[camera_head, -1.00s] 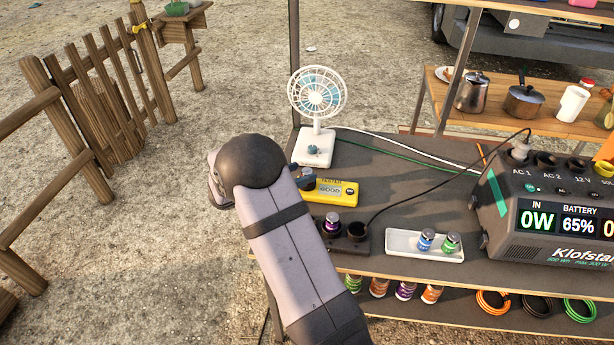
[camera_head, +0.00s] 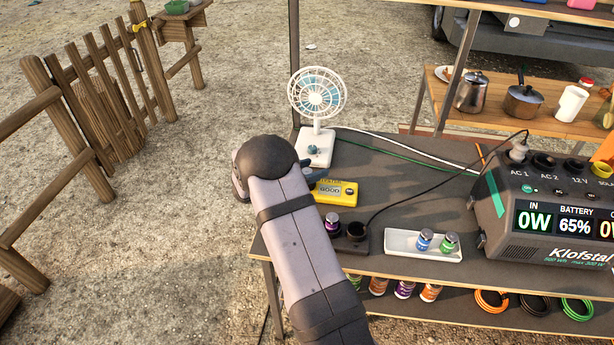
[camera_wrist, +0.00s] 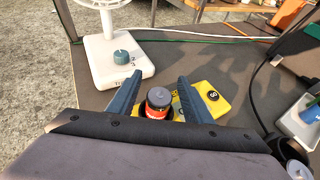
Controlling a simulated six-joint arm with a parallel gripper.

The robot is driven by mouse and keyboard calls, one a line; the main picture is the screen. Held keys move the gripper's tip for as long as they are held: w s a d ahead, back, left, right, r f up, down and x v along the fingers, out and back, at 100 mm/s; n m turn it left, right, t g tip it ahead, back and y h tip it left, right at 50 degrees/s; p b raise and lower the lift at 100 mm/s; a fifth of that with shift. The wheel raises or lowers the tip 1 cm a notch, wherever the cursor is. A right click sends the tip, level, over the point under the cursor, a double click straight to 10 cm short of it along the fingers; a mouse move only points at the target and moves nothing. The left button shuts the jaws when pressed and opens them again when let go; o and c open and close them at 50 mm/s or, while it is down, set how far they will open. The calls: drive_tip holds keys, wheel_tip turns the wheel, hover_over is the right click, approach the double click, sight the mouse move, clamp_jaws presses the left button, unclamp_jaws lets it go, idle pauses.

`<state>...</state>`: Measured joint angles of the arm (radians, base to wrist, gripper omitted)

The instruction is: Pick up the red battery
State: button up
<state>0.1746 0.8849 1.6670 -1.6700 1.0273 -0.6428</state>
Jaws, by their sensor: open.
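The red battery (camera_wrist: 157,113) has a grey cap and stands upright in a dark socket at the yellow tester (camera_wrist: 210,100) in the wrist view. The tester also shows in the head view (camera_head: 340,192), with a "GOOD" display; there the battery is hidden behind my arm. My gripper (camera_wrist: 158,84) is open, with one dark finger on the left and one on the right of the battery in the picture. A gap shows on both sides of the battery. In the head view only part of my gripper (camera_head: 318,172) shows, at the tester's left end.
A white fan (camera_head: 314,150) stands behind the tester. A dark charger (camera_head: 355,232) holds a purple battery (camera_head: 332,222). A white tray (camera_head: 398,244) holds a blue and a green battery. The power station (camera_head: 545,215) is at right. Cables cross the shelf.

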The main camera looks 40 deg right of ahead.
drive_tip(key=shift+x, duration=0.8)
clamp_jaws()
drive_tip(key=shift+r, duration=0.1)
wheel_tip(320, 180, up, 10)
